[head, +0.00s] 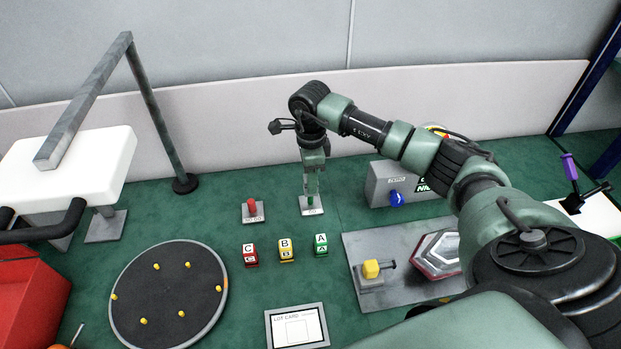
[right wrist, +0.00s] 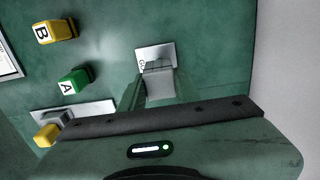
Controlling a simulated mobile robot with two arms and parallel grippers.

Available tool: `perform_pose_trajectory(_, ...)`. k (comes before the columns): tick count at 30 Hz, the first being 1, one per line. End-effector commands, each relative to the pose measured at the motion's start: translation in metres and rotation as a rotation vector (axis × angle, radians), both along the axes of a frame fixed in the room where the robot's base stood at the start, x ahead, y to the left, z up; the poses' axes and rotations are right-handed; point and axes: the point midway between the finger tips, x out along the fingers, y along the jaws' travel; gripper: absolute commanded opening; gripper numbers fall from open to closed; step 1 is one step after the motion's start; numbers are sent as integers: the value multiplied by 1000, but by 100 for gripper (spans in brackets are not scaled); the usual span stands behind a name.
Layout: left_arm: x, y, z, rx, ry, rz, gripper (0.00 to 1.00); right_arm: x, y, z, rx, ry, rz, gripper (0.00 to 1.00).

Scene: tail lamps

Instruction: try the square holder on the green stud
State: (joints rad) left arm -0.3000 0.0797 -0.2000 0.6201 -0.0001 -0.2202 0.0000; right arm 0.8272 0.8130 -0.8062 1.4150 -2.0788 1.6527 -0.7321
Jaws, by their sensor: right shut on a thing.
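My right gripper (head: 312,190) points down over a small pale plate (head: 320,211) at the middle of the green bench. In the right wrist view its fingers (right wrist: 160,95) are shut on a small grey, square-edged piece (right wrist: 160,84), which looks like the square holder. The labelled plate (right wrist: 150,54) lies right under it. The green stud is hidden by the holder and fingers, so I cannot tell whether the holder is around it or just above it. My left gripper is not in view.
A red stud (head: 252,204) stands on a similar plate to the left. Letter blocks C (head: 250,255), B (head: 286,250) and A (head: 321,245) stand in front. A grey box (head: 378,183) and a metal plate (head: 360,240) with a red-edged lamp (head: 437,255) lie right. A round dark tray (head: 165,295) is front left.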

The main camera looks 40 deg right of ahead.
Motion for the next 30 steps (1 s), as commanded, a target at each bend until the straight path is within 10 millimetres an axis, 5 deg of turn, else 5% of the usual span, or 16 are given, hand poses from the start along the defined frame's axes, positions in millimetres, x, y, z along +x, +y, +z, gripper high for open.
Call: perform_pose_trajectory(30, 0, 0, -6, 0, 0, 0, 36, 0, 0, -8, 1, 0, 0, 0)
